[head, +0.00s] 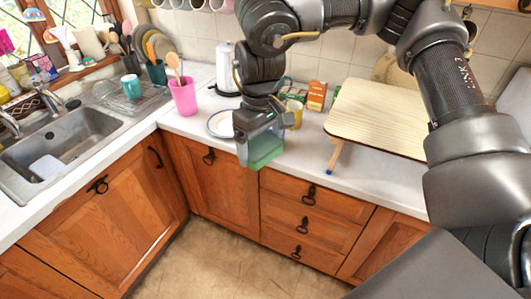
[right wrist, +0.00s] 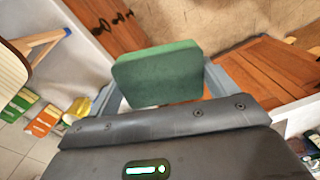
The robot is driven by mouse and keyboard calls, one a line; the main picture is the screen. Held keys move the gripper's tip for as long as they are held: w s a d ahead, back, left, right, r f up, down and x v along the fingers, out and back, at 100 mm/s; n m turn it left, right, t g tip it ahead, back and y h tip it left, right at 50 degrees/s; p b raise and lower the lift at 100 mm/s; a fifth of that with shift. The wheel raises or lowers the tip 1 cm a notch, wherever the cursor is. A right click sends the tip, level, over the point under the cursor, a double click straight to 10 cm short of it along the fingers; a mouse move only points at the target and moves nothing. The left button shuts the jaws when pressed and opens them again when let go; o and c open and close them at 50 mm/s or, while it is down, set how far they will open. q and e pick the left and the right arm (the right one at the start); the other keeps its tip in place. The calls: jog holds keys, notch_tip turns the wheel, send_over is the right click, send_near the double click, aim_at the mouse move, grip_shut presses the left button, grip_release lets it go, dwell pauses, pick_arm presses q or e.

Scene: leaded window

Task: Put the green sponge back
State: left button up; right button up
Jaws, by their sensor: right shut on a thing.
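The green sponge (head: 264,152) is held at the tip of my right gripper (head: 260,140), in front of the counter edge and above the floor and cabinet fronts. In the right wrist view the sponge (right wrist: 158,73) sits between the two fingers of the right gripper (right wrist: 160,88), which is shut on it. A metal sink (head: 75,137) is at the left of the head view, with a pale block (head: 47,168) lying in its basin. My left gripper is not in view.
A small wooden folding table (head: 385,115) stands to the right. The counter (head: 120,150) between sink and pot has free room.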

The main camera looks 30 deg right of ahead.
jog(key=shift+w+a, duration=0.1)
jog(key=shift+a, duration=0.1)
jog(key=shift+w+d+n, duration=0.2)
jog(key=shift+w+n, duration=0.05)
jog(key=shift+n, duration=0.25)
jog(key=w+d+r+n, duration=0.2)
jog(key=w+d+n, duration=0.2)
jog(key=d+n, duration=0.5)
jog(key=w+d+r+n+p, duration=0.1)
jog(key=w+d+r+n, duration=0.4)
jog(key=n, duration=0.6)
jog(key=w+d+n, duration=0.4)
jog(key=d+n, duration=0.5)
jog(key=n, duration=0.1)
jog(key=b, duration=0.2)
send_over(300, 154)
notch_tip(300, 154, down, 15)
notch_tip(300, 154, down, 9)
jog(key=shift+w+r+p, duration=0.1)
jog(key=shift+p, duration=1.1)
notch_tip(300, 154, down, 4)
jog(key=shift+r+p, duration=0.2)
jog(key=shift+p, duration=0.35)
jog(key=shift+f, duration=0.4)
